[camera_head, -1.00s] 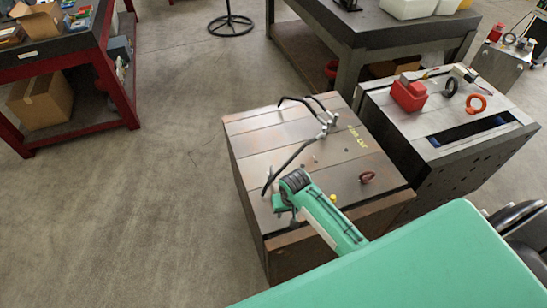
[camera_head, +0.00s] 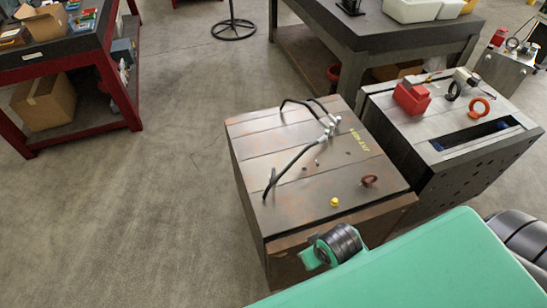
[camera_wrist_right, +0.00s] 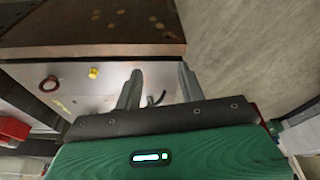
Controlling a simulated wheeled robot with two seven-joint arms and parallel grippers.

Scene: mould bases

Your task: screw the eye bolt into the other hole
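A brown-red eye bolt (camera_head: 369,181) stands on the top of the brown mould base (camera_head: 250,160), near its right front corner. It also shows in the right wrist view (camera_wrist_right: 49,84), left of the fingers. A yellow plug (camera_head: 334,202) sits to its left on the same face, with small dark spots that may be holes further back. My right gripper (camera_wrist_right: 158,85) has its two fingers apart with nothing between them. It is clear of the eye bolt; in the head view only green and black wrist parts show at the block's front edge. My left gripper is in neither view.
Black hoses (camera_head: 290,165) with metal fittings rise from the top of the block. A second grey block (camera_head: 430,130) at right carries a red part (camera_head: 411,97), a black ring and an orange eye bolt (camera_head: 479,107). Open floor lies to the left.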

